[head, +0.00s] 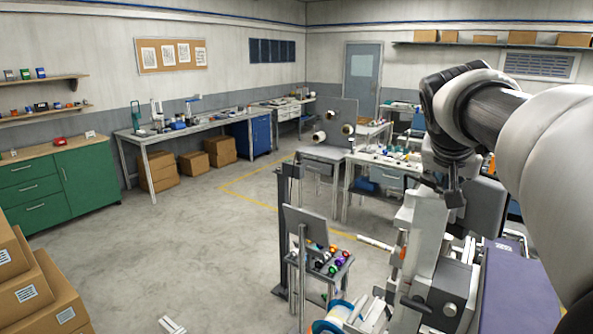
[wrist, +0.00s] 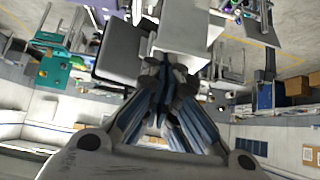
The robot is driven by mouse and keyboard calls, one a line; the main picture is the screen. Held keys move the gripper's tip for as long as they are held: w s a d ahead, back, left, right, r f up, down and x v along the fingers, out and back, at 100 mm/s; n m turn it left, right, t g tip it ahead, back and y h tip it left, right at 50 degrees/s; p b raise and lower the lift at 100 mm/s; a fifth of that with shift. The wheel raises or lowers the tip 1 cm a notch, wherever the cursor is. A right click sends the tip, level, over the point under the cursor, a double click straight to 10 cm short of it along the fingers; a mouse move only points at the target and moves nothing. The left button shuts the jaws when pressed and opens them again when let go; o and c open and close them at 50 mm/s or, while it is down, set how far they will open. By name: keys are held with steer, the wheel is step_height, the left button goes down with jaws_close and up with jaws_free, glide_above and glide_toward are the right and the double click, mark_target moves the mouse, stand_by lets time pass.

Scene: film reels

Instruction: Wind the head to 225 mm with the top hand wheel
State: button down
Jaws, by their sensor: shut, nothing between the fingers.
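A light grey machine with an upright column (head: 422,235) stands at the lower right of the head view, partly behind my arm. My gripper (head: 455,197) points down at the upper part of this machine. In the wrist view its fingers (wrist: 166,66) are together and empty, close to a pale grey block (wrist: 190,28) and beside a dark grey box (wrist: 120,52). I cannot tell whether they touch either one. I cannot make out the top hand wheel, and no height scale or reading is legible. A round knob (head: 449,309) shows low on the machine's front.
A purple-topped surface (head: 517,285) lies right of the machine. A small stand with colourful items (head: 335,262) and a blue-and-white reel (head: 334,318) are to its left. Cardboard boxes (head: 35,285) are stacked at lower left. The floor (head: 190,235) between is mostly clear.

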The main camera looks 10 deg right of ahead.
steer(key=shift+w+d, duration=0.15)
steer(key=shift+w, duration=0.2)
steer(key=s+a, duration=0.1)
steer(key=a+b, duration=0.1)
steer(key=shift+s+a, duration=0.35)
stand_by(0.4)
